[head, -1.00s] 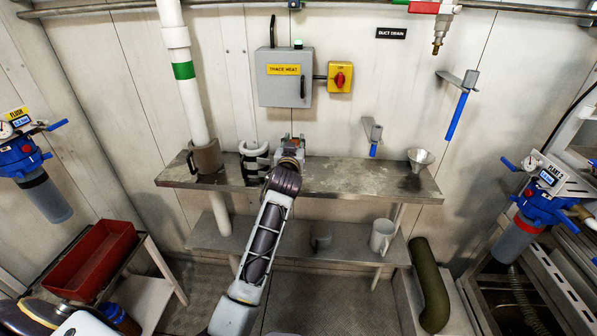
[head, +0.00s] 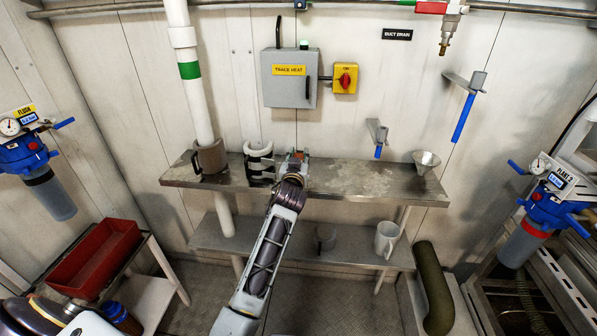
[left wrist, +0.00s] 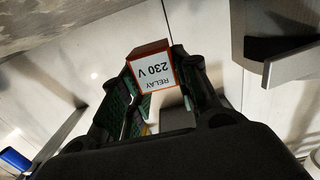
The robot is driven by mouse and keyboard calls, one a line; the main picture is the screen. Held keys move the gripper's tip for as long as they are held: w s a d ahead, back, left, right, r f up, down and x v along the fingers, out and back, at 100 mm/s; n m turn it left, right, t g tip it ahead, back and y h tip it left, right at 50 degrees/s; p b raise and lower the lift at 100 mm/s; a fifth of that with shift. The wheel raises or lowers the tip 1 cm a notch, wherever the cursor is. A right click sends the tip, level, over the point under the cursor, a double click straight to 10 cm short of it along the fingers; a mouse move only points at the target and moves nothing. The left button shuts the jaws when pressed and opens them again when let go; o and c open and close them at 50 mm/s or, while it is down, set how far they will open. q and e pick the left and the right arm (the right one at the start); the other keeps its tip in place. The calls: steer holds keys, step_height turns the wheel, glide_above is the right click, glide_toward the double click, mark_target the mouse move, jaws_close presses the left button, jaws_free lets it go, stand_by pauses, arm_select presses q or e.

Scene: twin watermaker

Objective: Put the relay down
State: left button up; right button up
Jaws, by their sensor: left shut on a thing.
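The relay (left wrist: 152,72) is a small block with an orange edge and a white face reading "RELAY 230 V", upside down in the left wrist view. My left gripper (left wrist: 155,95) is shut on it, with green-lined fingers on either side. In the head view my left gripper (head: 294,165) is over the upper metal shelf (head: 350,178), right of a black and white ring-shaped holder (head: 259,163). The relay shows there only as a small reddish patch, partly hidden by the gripper. I cannot tell whether it touches the shelf. My right gripper is not in view.
The grey trace heat box (head: 290,92) hangs on the wall above. The shelf between gripper and funnel is clear. Mugs stand on the lower shelf.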

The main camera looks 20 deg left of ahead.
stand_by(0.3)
arm_select(q)
steer(key=shift+f, duration=0.35)
step_height(320, 180, down, 4)
steer(key=shift+r+b, duration=0.1)
steer(key=shift+b, duration=0.3)
steer(key=shift+f, duration=0.3)
steer(key=o, duration=1.2)
steer(key=shift+c, duration=0.2)
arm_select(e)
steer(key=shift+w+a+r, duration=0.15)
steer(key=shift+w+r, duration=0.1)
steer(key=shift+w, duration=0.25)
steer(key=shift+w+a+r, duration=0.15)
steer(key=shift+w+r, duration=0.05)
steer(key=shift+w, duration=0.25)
